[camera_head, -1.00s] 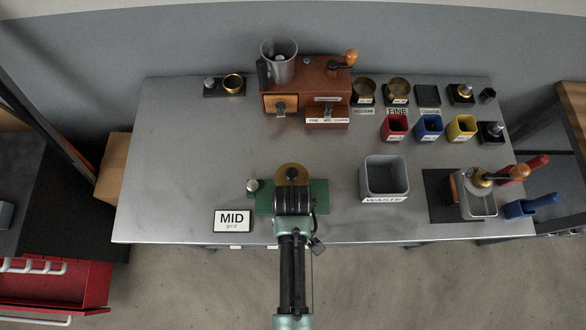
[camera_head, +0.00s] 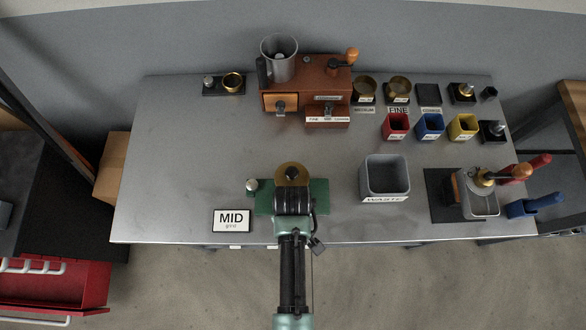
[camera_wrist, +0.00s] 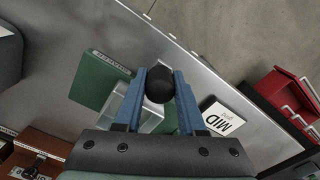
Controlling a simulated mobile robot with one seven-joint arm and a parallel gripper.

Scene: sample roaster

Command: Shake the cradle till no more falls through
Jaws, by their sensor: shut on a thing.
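The green base (camera_head: 320,190) sits near the front edge of the table, mostly under my arm. It also shows in the wrist view (camera_wrist: 98,85), with a label on its edge. A grey metal part, which seems to be the cradle (camera_wrist: 150,115), is on it between and behind my fingers. My gripper (camera_wrist: 159,78) has its blue fingers on both sides of a round black knob (camera_wrist: 160,86) and is shut on it. A brass disc (camera_head: 292,173) shows just beyond my wrist in the head view. Whether anything is falling through is hidden.
A sign reading MID (camera_head: 231,220) lies left of the base. A grey waste bin (camera_head: 385,195) stands to the right. A brown wooden grinder (camera_head: 310,82) and coloured cups (camera_head: 430,126) are farther back.

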